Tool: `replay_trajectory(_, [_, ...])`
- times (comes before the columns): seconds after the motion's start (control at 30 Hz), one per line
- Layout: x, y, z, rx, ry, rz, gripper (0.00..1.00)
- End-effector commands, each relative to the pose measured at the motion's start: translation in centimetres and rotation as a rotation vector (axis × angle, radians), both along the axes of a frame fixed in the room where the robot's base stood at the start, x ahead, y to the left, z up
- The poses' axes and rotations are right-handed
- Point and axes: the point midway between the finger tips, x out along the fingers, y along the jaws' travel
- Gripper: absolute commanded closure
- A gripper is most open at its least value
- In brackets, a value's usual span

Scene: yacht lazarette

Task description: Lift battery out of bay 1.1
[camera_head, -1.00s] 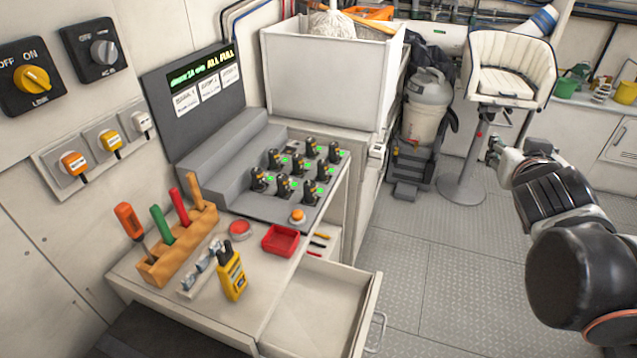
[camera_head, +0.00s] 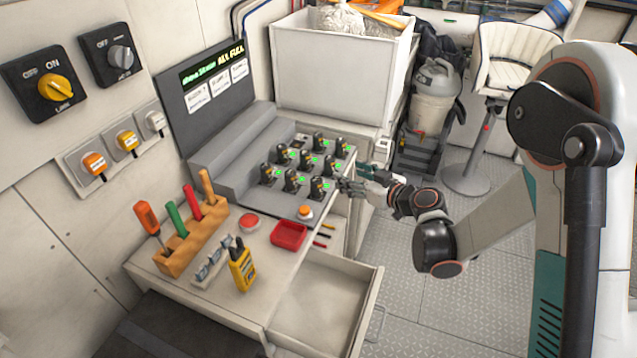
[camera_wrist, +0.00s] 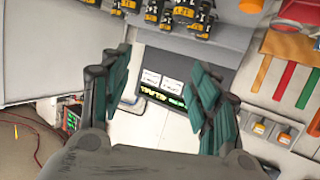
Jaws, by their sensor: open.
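Several black-and-yellow batteries (camera_head: 292,181) stand upright in rows in the grey charger (camera_head: 235,135), with green lights beside them. Bay labels are too small to read, so I cannot tell which is bay 1.1. My gripper (camera_head: 355,181) is at the charger's right edge, close to the front-right battery (camera_head: 318,189). In the wrist view my gripper (camera_wrist: 157,62) is open, its teal-padded fingers apart with nothing between them. Some batteries (camera_wrist: 192,15) show at the top of that view, beyond the fingers. The charger's display (camera_head: 212,70) reads "ALL FULL".
A tool rack (camera_head: 180,255), a yellow handheld device (camera_head: 242,268) and a red tray (camera_head: 289,235) are on the bench in front. An open drawer (camera_head: 330,300) juts out below. A white bin (camera_head: 340,75) stands behind. Open floor lies right.

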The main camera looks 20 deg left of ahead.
Motion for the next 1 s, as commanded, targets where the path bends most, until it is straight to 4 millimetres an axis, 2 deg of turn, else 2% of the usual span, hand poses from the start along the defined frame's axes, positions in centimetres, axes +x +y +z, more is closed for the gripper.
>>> replay_trajectory(0.03, [-0.4, 0.4, -1.4, -0.018, 0.026, 0.020, 0.44])
replay_trajectory(0.1, [-0.9, 0.7, -3.0, -0.039, 0.056, 0.038, 0.44])
replay_trajectory(0.2, [-1.3, 1.1, -4.3, -0.055, 0.079, 0.052, 0.44])
replay_trajectory(0.27, [-1.1, 1.6, -4.8, -0.059, 0.084, 0.055, 0.44])
replay_trajectory(0.63, [2.0, 6.6, -7.3, -0.058, 0.084, 0.055, 0.44])
replay_trajectory(1.0, [3.2, 8.6, -8.1, -0.057, 0.083, 0.053, 0.44])
